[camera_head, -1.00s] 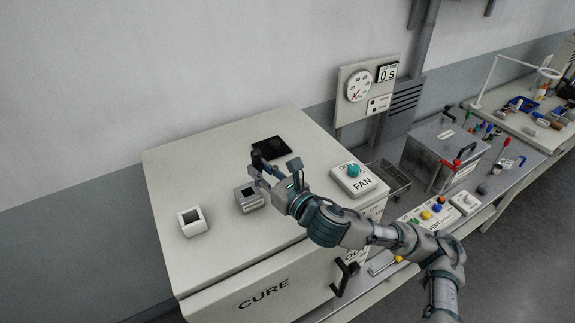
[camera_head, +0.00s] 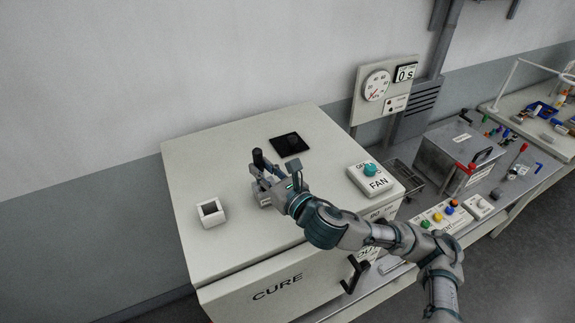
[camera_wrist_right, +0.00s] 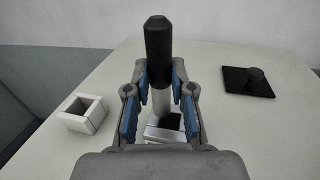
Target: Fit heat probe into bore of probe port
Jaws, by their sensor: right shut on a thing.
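The heat probe has a black grip and a pale shaft, and stands about upright in the right wrist view (camera_wrist_right: 158,48) and the head view (camera_head: 259,158). My right gripper (camera_head: 268,180) is shut on it, with a blue-padded finger on each side in the wrist view (camera_wrist_right: 160,78). The probe port, a silver-grey block with a dark square bore (camera_wrist_right: 168,122), is right below the shaft. In the head view the port (camera_head: 265,201) is mostly hidden by the gripper. I cannot tell whether the shaft's tip is inside the bore or above it. My left gripper is not in view.
A white hollow square block (camera_head: 211,213) stands to the left on the CURE cabinet top (camera_head: 230,165).

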